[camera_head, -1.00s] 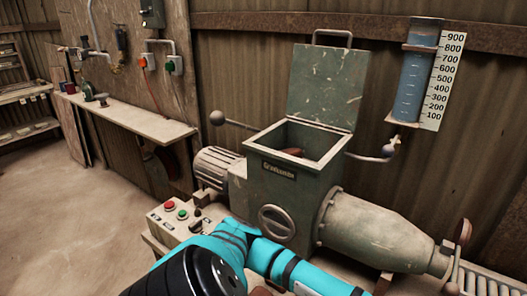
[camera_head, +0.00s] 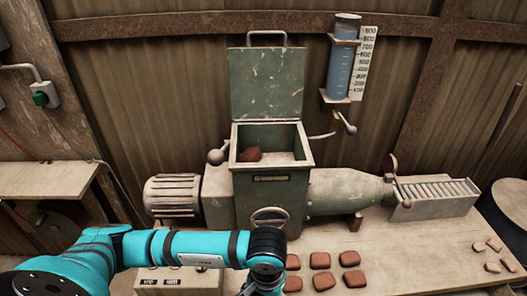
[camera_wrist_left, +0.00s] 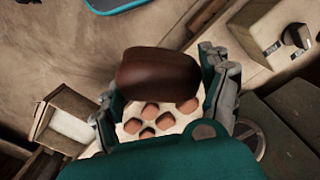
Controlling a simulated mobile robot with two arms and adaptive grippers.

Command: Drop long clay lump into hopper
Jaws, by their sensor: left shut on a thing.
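The hopper (camera_head: 270,195) is the green metal box on the machine in the middle of the head view. Its lid (camera_head: 266,85) stands open, and a reddish-brown clay lump (camera_head: 250,154) lies inside at the left. My left gripper (camera_wrist_left: 160,80) is shut on a long dark brown clay lump (camera_wrist_left: 158,75), which lies crosswise between the fingers in the left wrist view. In the head view my left arm reaches across the front of the machine, below the hopper opening. The held lump is hidden or out of frame there. My right gripper is not in view.
Several small clay pieces (camera_head: 320,261) lie in rows on the table (camera_head: 400,240) right of my arm. The machine's barrel (camera_head: 345,190) extends right toward a roller rack (camera_head: 435,199). A water gauge (camera_head: 341,60) hangs on the back wall. A lever knob (camera_head: 216,157) sticks out left of the hopper.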

